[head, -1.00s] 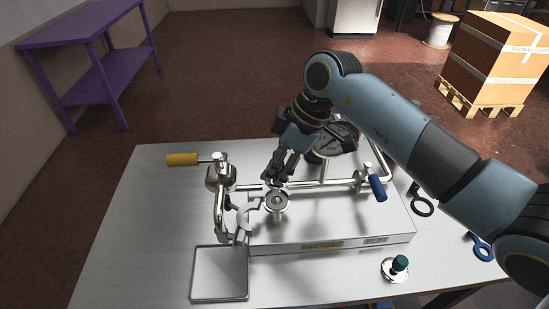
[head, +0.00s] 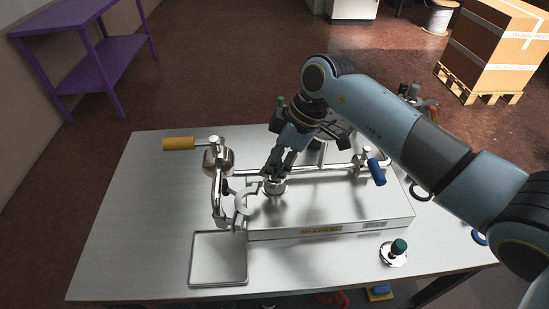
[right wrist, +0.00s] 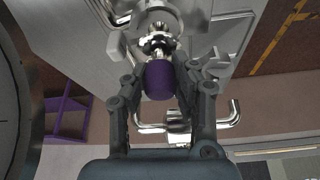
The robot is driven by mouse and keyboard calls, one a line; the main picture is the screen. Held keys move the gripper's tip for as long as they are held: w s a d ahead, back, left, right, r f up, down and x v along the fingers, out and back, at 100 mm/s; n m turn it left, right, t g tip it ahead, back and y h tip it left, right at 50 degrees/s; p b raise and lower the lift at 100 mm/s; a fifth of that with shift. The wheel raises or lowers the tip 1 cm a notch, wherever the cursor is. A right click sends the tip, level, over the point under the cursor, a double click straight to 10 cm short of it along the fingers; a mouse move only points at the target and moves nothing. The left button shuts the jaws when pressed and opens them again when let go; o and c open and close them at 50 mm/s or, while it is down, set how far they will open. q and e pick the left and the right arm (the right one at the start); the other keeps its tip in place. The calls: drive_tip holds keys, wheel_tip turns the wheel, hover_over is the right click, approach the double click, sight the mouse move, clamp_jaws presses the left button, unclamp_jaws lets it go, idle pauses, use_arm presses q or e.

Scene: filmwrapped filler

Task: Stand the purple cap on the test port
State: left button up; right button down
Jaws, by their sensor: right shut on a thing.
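The purple cap (right wrist: 159,80) is between the fingers of my right gripper (right wrist: 160,88) in the right wrist view, and the gripper is shut on it. In the head view my right gripper (head: 275,173) points down at the round metal port (head: 276,187) on the white box. The fingers are right over the port, and the cap is hidden there. In the wrist view a metal fitting (right wrist: 158,44) lies just beyond the cap. I cannot tell whether cap and port touch. My left gripper is not in view.
Metal pipework with a yellow handle (head: 180,144) stands left of the port, and a blue handle (head: 376,172) to its right. An empty tray (head: 218,282) lies in front. A green-knobbed metal piece (head: 393,252) is at front right. The table's left side is clear.

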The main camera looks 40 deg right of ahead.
drive_tip(key=shift+f, duration=0.25)
idle(0.4)
drive_tip(key=shift+p, duration=0.4)
drive_tip(key=shift+p, duration=0.4)
drive_tip(key=shift+f, duration=0.1)
drive_tip(key=shift+f, duration=0.55)
